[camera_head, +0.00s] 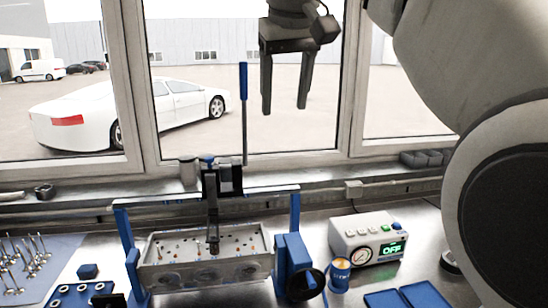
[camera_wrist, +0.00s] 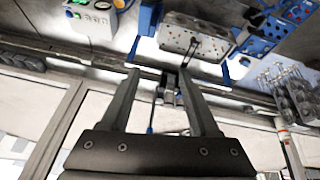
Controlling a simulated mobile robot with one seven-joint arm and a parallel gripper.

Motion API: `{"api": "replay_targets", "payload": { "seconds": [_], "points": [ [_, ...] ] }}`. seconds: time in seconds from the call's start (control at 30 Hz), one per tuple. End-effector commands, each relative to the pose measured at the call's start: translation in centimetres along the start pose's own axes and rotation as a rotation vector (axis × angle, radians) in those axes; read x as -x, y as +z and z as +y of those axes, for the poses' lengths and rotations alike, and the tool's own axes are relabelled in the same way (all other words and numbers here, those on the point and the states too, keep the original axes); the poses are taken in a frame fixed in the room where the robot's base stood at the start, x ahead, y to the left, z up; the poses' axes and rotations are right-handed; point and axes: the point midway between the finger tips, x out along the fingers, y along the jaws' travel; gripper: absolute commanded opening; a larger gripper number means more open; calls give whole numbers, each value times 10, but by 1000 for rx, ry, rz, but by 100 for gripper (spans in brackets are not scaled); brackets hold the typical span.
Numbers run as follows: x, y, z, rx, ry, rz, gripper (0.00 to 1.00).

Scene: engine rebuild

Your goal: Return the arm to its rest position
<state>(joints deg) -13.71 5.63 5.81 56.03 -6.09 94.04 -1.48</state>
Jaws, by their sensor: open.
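My gripper (camera_head: 286,108) hangs high in front of the window, above the bench, with its two dark fingers pointing down and spread apart. It is open, with nothing between the fingers in the head view. In the wrist view my gripper (camera_wrist: 160,98) shows both fingers apart, with a small dark fixture part visible beyond them. Below it on the bench, the grey engine head (camera_head: 205,255) sits in a blue frame (camera_head: 122,225). It also shows in the wrist view (camera_wrist: 196,36). My arm fills the right of the head view.
A control box (camera_head: 366,238) reading OFF stands right of the frame, with a blue can (camera_head: 340,272) before it. Blue trays (camera_head: 408,297) lie at the front right. Several valves (camera_head: 22,262) stand at the left. A thin blue-handled rod (camera_head: 244,110) rises behind the frame.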

Motion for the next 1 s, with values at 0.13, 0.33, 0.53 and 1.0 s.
{"api": "replay_targets", "payload": {
  "seconds": [0.13, 0.33, 0.53, 1.0],
  "points": [
    [-8, 34, 12, -34, 18, 5, 62],
    [-29, 85, 25, -84, 34, 14, 62],
    [-57, 145, 34, -143, 45, 23, 62],
    [-144, 295, 32, -293, 55, 48, 62]
  ]
}}
